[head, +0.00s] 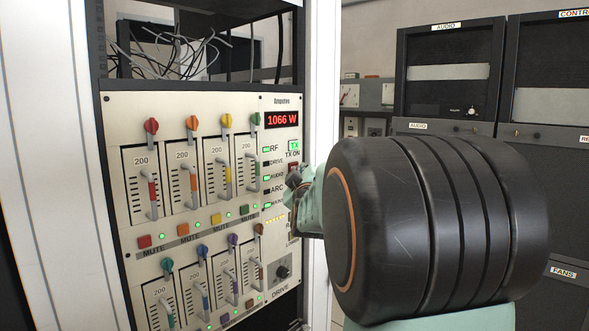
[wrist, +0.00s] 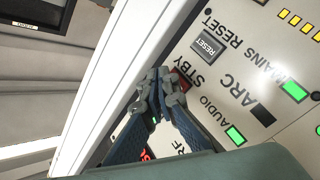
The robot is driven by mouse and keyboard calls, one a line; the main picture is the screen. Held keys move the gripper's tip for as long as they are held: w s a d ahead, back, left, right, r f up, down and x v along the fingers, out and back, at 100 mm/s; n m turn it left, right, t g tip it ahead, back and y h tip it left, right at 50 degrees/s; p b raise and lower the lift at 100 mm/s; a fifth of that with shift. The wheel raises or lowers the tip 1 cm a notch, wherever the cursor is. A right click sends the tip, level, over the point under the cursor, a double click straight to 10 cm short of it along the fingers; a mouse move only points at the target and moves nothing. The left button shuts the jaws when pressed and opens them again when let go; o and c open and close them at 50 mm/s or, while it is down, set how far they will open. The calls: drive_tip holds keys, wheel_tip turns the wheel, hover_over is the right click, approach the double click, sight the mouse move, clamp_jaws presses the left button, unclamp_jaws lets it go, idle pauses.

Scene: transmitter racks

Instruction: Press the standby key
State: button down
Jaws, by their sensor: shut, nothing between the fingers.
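The standby key is a red square key (wrist: 182,80) beside the STBY label in the wrist view, partly hidden by my fingertips. In the head view the red key (head: 294,174) sits below the TX ON label, at the right side of the cream transmitter panel. My gripper (wrist: 166,86) is shut and empty, its fingertips right at the edge of the key. I cannot tell whether they touch it. In the head view my gripper (head: 296,196) is mostly hidden behind my dark wrist.
The TX key (head: 294,145) above is lit green, and the display (head: 282,119) reads 1066 W. A grey RESET key (wrist: 207,45) is near the standby key. Coloured sliders fill the panel's left. A white rack post (head: 322,90) stands close on the right.

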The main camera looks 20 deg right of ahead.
drive_tip(key=shift+w+a, duration=0.15)
drive_tip(key=shift+w, duration=0.2)
drive_tip(key=shift+w+a, duration=0.15)
drive_tip(key=shift+w, duration=0.2)
idle(0.6)
drive_tip(key=shift+s, duration=0.1)
drive_tip(key=shift+s+d+b, duration=0.3)
drive_tip(key=shift+s+b, duration=0.35)
drive_tip(key=shift+b, duration=0.1)
drive_tip(key=s+b, duration=0.1)
drive_tip(key=s+d+b, duration=0.1)
drive_tip(key=s, duration=0.1)
drive_tip(key=s+d+b, duration=0.1)
drive_tip(key=shift+s+b, duration=0.3)
drive_tip(key=shift+b, duration=0.05)
drive_tip(key=shift+a, duration=0.1)
idle(0.4)
